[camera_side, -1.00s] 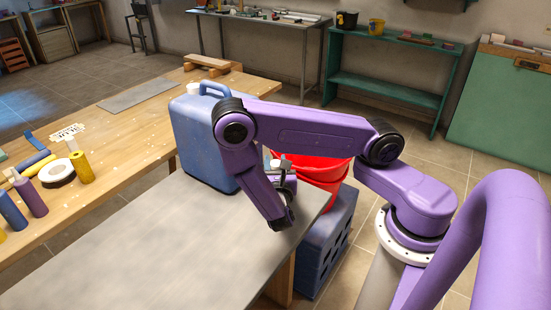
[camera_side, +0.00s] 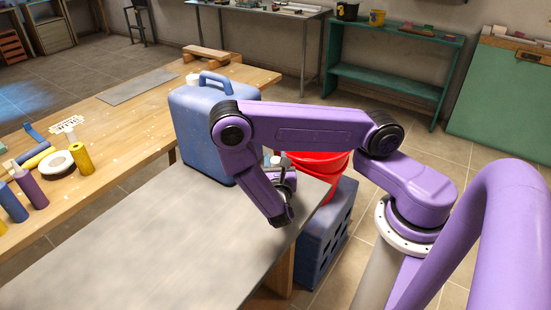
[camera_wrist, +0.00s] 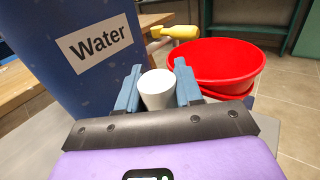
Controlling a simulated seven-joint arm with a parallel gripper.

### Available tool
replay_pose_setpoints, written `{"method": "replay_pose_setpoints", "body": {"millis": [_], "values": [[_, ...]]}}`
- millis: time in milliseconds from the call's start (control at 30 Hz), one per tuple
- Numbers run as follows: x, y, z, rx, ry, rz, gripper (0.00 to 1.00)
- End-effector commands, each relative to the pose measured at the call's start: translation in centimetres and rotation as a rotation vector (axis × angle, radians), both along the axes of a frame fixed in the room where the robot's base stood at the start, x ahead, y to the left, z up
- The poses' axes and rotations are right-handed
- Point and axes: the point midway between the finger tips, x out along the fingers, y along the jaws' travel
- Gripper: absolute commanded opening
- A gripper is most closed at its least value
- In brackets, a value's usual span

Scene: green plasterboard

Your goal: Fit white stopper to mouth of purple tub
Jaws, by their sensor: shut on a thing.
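My gripper (camera_wrist: 157,92) is shut on a white stopper (camera_wrist: 157,90), a short white cylinder upright between the two blue-grey fingers. In the side view, the gripper (camera_side: 277,164) is mostly hidden behind my wrist, above the far right edge of the grey table and beside the red buckets. A purple tub (camera_side: 31,191) stands on the wooden bench at the far left, well away from my gripper. It is among yellow and blue tubs. I cannot make out its mouth clearly. The wrist view does not show the purple tub.
A blue water canister (camera_side: 205,130) stands close to my gripper, also in the wrist view (camera_wrist: 70,75). Red buckets (camera_wrist: 215,62) are stacked beyond the gripper, with a yellow object (camera_wrist: 180,33) behind. The grey tabletop (camera_side: 150,245) is largely clear.

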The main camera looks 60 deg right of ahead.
Motion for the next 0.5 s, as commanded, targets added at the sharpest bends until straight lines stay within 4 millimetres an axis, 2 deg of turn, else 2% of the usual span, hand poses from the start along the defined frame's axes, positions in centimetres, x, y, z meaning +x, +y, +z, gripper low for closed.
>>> {"method": "replay_pose_setpoints", "body": {"millis": [500], "values": [[0.0, 0.0, -1.3, 0.0, 0.0, 0.001, 0.06]]}}
